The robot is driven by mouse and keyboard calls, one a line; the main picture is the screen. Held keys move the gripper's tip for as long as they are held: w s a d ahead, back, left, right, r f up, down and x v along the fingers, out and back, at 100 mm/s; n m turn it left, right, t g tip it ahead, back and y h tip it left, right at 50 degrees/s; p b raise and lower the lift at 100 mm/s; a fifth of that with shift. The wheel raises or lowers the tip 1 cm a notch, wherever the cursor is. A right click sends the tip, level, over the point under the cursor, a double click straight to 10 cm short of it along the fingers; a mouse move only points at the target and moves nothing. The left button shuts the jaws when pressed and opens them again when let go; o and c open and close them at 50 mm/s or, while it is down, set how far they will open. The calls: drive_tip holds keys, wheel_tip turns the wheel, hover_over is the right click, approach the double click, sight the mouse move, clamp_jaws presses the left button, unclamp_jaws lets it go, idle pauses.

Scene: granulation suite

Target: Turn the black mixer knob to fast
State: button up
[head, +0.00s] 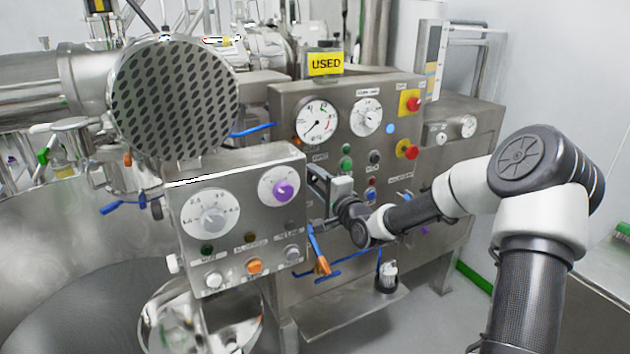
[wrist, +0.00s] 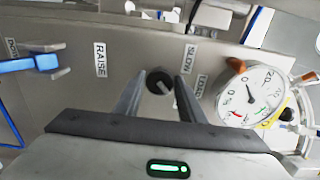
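In the wrist view a small round black knob (wrist: 158,84) sits on a grey metal panel, near a SLOW label (wrist: 190,57). A pale mark shows on its face; its setting is hard to read. My gripper (wrist: 160,77) is open, with one dark finger on each side of the knob. I cannot tell whether the fingers touch it. In the head view my gripper (head: 319,180) is beside the right edge of the front control box, and I cannot make out the black knob there.
The control box (head: 240,165) with a white dial and a purple knob (head: 283,190) stands close left of my gripper. Gauges and red buttons fill the panel behind. Blue-handled and orange-handled valves (head: 320,262) are below. The wrist view shows RAISE and LOAD labels and a gauge (wrist: 250,95).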

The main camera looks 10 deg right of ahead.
drive_tip(key=o, duration=0.3)
drive_tip(key=shift+s, duration=0.1)
drive_tip(key=v, duration=1.7)
drive_tip(key=shift+s, duration=0.1)
